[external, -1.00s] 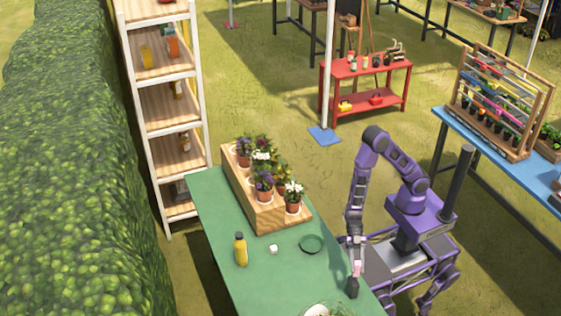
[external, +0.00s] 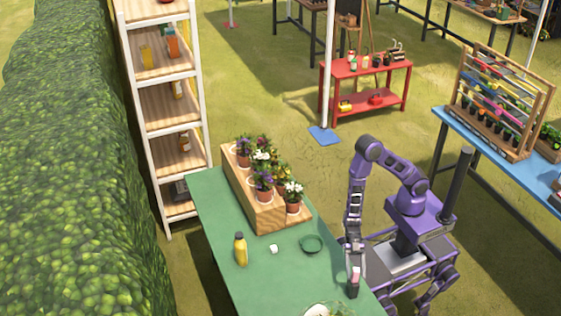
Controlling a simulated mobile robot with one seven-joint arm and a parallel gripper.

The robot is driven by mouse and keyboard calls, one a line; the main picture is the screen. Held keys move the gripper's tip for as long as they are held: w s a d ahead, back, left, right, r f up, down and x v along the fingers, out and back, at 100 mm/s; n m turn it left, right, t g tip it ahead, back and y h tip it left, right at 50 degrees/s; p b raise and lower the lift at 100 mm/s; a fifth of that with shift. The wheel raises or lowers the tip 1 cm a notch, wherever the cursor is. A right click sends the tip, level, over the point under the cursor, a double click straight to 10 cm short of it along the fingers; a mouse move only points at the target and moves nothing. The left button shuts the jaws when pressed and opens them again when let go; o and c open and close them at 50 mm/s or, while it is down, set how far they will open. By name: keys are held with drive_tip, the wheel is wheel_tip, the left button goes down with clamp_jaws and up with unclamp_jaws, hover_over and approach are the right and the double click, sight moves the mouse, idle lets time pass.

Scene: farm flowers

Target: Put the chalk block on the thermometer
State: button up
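My gripper (external: 352,288) points down at the right edge of the green table (external: 215,205), low near its surface. It is too small and dark to tell whether its fingers are open or shut. A pinkish patch shows just above the fingertips; I cannot tell whether it is part of my wrist or a separate thing. A small white object (external: 273,249) sits on the table, left of my gripper and apart from it; it may be the chalk block, but I cannot be sure. I cannot make out a thermometer.
A green ring-shaped dish (external: 311,244) lies between the white object and my arm. A yellow bottle (external: 240,250) stands to the left. A wooden stand (external: 265,215) with several potted flowers is behind. A pale bowl (external: 318,310) with greenery is at the bottom edge.

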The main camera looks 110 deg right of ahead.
drive_tip(key=shift+r, duration=0.25)
drive_tip(key=p+v, duration=0.1)
drive_tip(key=v, duration=1.1)
